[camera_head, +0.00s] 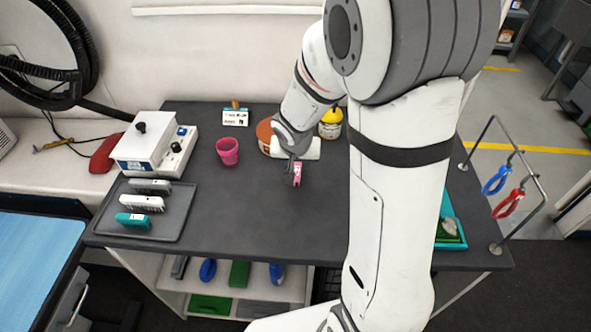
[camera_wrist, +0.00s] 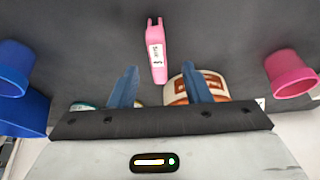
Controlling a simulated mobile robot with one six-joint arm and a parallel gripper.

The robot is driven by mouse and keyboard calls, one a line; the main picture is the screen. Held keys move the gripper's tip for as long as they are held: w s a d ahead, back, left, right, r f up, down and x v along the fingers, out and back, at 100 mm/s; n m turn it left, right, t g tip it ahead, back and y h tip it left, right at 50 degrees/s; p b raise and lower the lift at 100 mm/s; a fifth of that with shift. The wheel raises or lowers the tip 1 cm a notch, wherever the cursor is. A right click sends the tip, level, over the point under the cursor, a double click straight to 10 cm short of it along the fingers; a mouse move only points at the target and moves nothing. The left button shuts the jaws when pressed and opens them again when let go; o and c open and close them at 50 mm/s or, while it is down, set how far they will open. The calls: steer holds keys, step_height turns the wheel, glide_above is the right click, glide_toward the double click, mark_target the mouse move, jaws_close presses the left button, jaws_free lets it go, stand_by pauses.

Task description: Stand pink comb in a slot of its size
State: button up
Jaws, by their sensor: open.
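The pink comb (camera_head: 297,172) is a small pink piece with a white label, over the middle of the dark table top. In the wrist view the comb (camera_wrist: 157,58) shows ahead of and between the two blue fingers, with gaps at both sides. My gripper (camera_head: 292,179) is at the comb in the head view, partly overlapping it. The fingers (camera_wrist: 160,70) are apart and not closed on the comb. I cannot tell whether the comb touches the table.
A pink cup (camera_head: 228,151) and an orange-brown tub (camera_head: 265,137) stand behind the comb. A grey tray (camera_head: 170,228) with several clipper-like pieces is at left. A blue cup (camera_wrist: 12,68) shows in the wrist view. My arm hides much of the table's right side.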

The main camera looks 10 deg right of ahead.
mark_target(297, 166)
steer(key=shift+x, duration=1.55)
steer(key=shift+r, duration=0.1)
steer(key=shift+c, duration=0.2)
jaws_close()
